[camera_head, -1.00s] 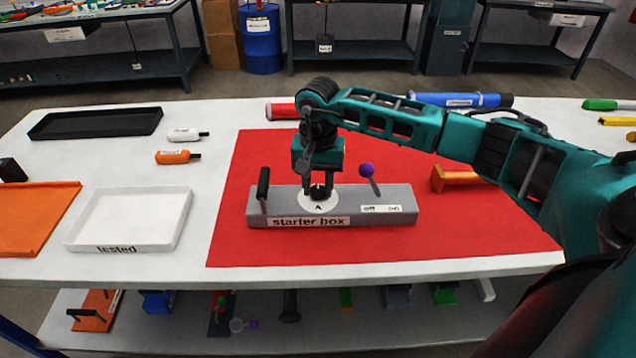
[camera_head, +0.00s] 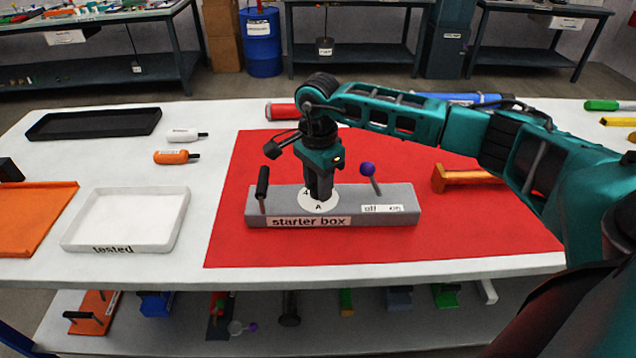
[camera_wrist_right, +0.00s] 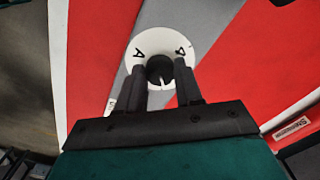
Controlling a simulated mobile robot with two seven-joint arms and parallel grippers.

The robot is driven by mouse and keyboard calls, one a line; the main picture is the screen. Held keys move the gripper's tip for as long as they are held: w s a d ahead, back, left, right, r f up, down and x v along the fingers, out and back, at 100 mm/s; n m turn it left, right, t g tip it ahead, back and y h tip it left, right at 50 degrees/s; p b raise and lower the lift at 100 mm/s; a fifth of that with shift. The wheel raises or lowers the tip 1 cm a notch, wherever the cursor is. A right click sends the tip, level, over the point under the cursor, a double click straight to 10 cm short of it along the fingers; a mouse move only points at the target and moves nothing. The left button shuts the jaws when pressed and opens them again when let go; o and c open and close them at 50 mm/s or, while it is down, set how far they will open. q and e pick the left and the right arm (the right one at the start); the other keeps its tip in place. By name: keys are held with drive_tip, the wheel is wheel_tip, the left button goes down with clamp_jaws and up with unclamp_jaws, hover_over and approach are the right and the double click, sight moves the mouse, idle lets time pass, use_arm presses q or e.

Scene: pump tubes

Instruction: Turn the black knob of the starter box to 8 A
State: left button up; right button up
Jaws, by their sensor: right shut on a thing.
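The grey starter box (camera_head: 346,219) lies on the red mat, with a white round dial (camera_head: 318,206) on its top. The dial shows "4" and "A" in the head view; other marks are hidden by the gripper. My right gripper (camera_head: 319,196) points down over the dial and is shut on the black knob. The black knob (camera_wrist_right: 160,69) shows between the two fingers in the right wrist view. A purple-topped lever (camera_head: 368,170) stands right of the dial by the off and on labels. A black handle (camera_head: 263,182) stands at the box's left end. My left gripper is not in view.
The red mat (camera_head: 470,235) has free room around the box. An orange part (camera_head: 462,179) lies at its right. A white "tested" tray (camera_head: 185,218), a black tray (camera_head: 155,122) and two screwdriver-like tools stand left. A blue cylinder (camera_head: 463,98) lies behind my arm.

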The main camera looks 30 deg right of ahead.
drive_tip(key=shift+m, duration=1.1)
drive_tip(key=o, duration=1)
drive_tip(key=shift+o, duration=0.2)
drive_tip(key=shift+r, duration=0.15)
wheel_tip(320, 180, up, 13)
